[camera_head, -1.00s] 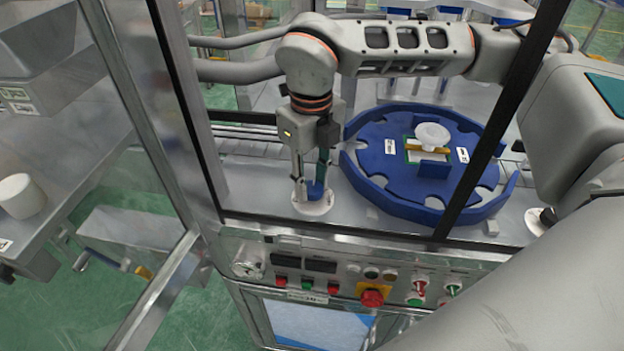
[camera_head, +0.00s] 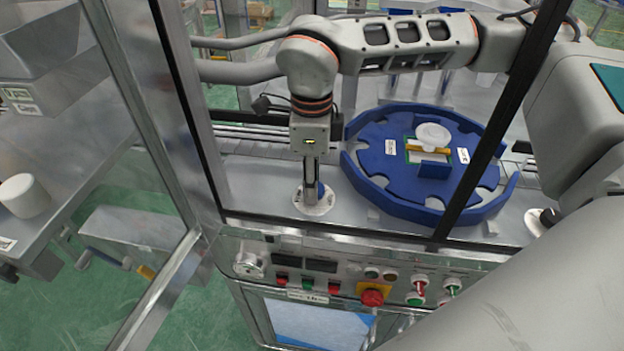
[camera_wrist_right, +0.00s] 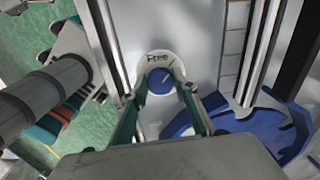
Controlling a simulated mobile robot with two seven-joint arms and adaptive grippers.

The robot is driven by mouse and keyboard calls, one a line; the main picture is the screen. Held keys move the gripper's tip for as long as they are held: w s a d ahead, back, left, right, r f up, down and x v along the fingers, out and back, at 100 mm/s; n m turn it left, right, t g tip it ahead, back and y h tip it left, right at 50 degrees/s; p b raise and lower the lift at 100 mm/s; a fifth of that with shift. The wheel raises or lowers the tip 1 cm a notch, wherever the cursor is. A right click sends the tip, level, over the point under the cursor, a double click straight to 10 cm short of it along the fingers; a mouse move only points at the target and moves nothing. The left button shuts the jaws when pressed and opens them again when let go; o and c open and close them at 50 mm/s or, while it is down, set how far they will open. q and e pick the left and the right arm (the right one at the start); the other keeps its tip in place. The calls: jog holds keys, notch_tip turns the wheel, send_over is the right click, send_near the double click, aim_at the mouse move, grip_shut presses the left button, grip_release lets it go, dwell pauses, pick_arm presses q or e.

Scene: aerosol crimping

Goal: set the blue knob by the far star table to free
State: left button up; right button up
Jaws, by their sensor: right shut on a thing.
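The blue knob (camera_wrist_right: 160,82) shows in the right wrist view on a round white plate (camera_wrist_right: 157,59) with dark lettering that I cannot read surely. My right gripper (camera_head: 312,194) points straight down over the plate, seen edge-on. In the wrist view its two fingers reach down on either side of the knob, shut on it. My left gripper is not in view.
The blue star table (camera_head: 398,180) stands close at the right, holding a white round piece (camera_head: 433,136). Cabinet frame posts and a control panel with a red emergency button (camera_head: 372,297) are at the front. A white cup (camera_head: 24,195) is at far left.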

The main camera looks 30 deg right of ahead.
dwell(0.4)
jog(key=o, duration=1.1)
jog(key=shift+r, duration=0.15)
notch_tip(320, 180, up, 12)
